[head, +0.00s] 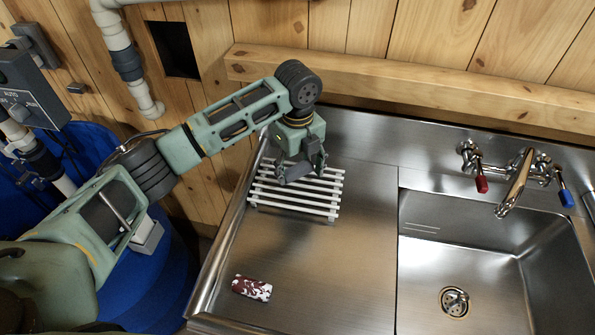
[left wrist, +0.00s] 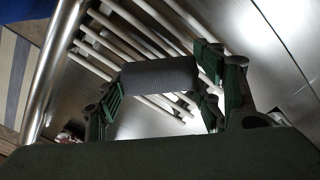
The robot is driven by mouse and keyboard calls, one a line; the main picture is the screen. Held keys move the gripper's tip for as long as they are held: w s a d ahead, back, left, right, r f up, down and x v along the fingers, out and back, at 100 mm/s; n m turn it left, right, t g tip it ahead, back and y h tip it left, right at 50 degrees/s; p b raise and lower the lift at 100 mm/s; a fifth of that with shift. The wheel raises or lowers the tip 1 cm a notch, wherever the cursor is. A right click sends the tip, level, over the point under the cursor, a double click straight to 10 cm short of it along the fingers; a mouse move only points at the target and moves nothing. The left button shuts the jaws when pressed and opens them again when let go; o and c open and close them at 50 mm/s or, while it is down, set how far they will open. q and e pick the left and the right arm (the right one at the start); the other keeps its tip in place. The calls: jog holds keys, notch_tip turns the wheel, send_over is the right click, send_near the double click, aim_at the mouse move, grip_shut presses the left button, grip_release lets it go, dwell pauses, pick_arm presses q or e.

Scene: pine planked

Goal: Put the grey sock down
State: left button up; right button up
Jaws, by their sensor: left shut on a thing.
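My left gripper (head: 302,172) is over the white slatted rack (head: 292,208) on the steel drainboard. In the left wrist view its two fingers (left wrist: 160,92) are shut on the grey sock (left wrist: 160,74), a ribbed grey roll held crosswise between them. The rack's white bars (left wrist: 150,47) show behind the sock in that view. I cannot tell whether the sock touches the bars. In the head view the sock is mostly hidden by the gripper. My right gripper is in neither view.
A maroon and white patterned roll (head: 252,288) lies near the drainboard's front left. The sink basin (head: 500,265) is at the right, with a tap (head: 514,185) behind it. A wooden ledge (head: 400,88) runs along the back. The drainboard's middle (head: 350,260) is clear.

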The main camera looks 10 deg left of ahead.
aim_at(298, 175)
pick_arm(q)
notch_tip(298, 175, down, 2)
jog(key=shift+f+p, duration=0.15)
jog(key=shift+p, duration=0.15)
jog(key=shift+f, duration=0.35)
jog(key=o, duration=1.2)
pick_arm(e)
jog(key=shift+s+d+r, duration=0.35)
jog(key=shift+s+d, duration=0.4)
